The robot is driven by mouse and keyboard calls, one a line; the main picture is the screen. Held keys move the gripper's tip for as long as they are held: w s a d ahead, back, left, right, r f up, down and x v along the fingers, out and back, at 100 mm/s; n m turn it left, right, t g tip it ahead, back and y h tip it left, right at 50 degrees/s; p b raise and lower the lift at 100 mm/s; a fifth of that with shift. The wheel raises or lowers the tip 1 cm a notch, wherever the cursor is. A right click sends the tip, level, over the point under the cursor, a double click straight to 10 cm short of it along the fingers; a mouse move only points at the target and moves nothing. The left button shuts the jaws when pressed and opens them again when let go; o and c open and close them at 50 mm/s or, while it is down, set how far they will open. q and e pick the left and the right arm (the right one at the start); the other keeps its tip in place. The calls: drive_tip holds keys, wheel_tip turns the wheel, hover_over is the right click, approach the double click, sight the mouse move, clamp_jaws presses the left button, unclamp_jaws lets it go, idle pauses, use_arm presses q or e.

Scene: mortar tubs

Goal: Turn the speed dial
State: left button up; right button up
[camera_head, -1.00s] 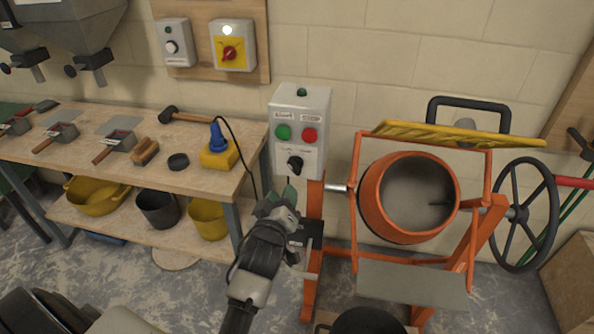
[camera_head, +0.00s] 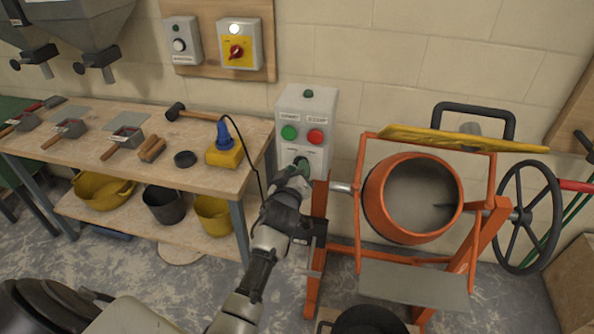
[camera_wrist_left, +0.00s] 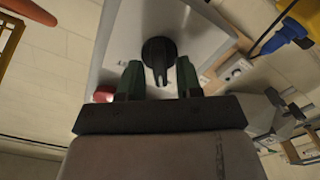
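The grey control box (camera_head: 306,112) stands beside the orange mixer, with a green button (camera_head: 289,132) and a red button (camera_head: 315,136) on its front. The speed dial (camera_wrist_left: 158,52) is a black knob below the buttons; my left gripper mostly hides it in the head view. My left gripper (camera_head: 300,168) is in front of the dial. In the left wrist view the left gripper (camera_wrist_left: 158,78) is open, its two green fingers on either side of the dial's pointer with gaps between. I cannot tell whether they touch it. My right gripper is not in view.
The orange mixer (camera_head: 376,200) with its yellow grille (camera_head: 460,138) is close on the right. A workbench (camera_head: 120,180) on the left holds a yellow block with a blue plug (camera_head: 223,150), whose black cable hangs near my left arm.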

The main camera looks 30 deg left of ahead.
use_arm(q)
clamp_jaws()
drive_tip(key=shift+m, duration=0.3)
drive_tip(key=shift+d+m, duration=0.15)
drive_tip(key=shift+m, duration=3.2)
drive_tip(key=shift+d+m, duration=0.1)
drive_tip(key=shift+m, duration=3.25)
drive_tip(key=shift+o, duration=0.9)
unclamp_jaws()
